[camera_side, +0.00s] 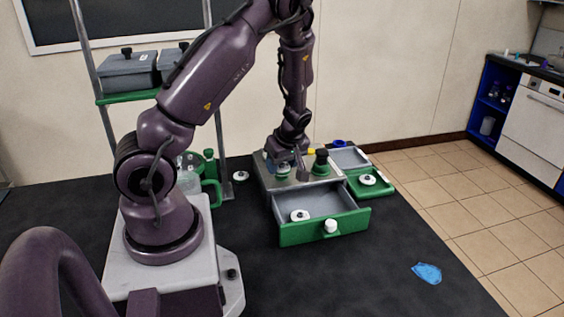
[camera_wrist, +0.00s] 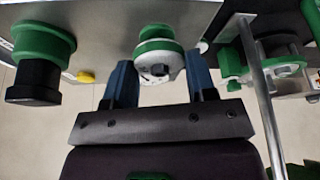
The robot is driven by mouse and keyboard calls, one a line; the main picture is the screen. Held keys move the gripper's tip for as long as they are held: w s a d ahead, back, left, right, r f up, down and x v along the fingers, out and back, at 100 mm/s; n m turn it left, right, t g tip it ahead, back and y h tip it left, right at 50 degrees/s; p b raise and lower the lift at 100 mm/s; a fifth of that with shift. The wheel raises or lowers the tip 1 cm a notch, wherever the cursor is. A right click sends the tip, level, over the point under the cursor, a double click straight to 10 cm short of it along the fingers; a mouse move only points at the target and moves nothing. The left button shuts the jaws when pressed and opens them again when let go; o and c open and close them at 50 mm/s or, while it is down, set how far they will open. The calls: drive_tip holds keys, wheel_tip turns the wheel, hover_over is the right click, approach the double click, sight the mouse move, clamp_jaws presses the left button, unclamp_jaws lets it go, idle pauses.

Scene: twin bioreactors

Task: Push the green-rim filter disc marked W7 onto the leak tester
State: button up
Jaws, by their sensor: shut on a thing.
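In the wrist view my gripper (camera_wrist: 155,85) has its two blue fingers on either side of a white filter disc with a green rim (camera_wrist: 155,65). It is shut on this disc. The disc is at a green fitting (camera_wrist: 156,32) on the metal face of what looks like the leak tester (camera_wrist: 110,20); I cannot tell if it is seated. No W7 mark is legible. In the side view my gripper (camera_side: 287,170) is low over the grey metal box (camera_side: 264,181), and the held disc cannot be made out there.
An open green-fronted drawer (camera_side: 295,236) below the box holds a white disc (camera_side: 299,216). Other discs lie on the green tray (camera_side: 367,180) and the table (camera_side: 240,176). A black-topped green fitting (camera_side: 321,163) stands beside my gripper. The mat's front right is clear except a blue scrap (camera_side: 427,273).

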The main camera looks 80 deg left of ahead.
drive_tip(key=shift+f, duration=0.5)
idle(1.0)
drive_tip(key=o, duration=1.3)
drive_tip(key=shift+o, duration=0.2)
drive_tip(key=shift+r, duration=0.1)
drive_tip(key=shift+r, duration=3.45)
clamp_jaws()
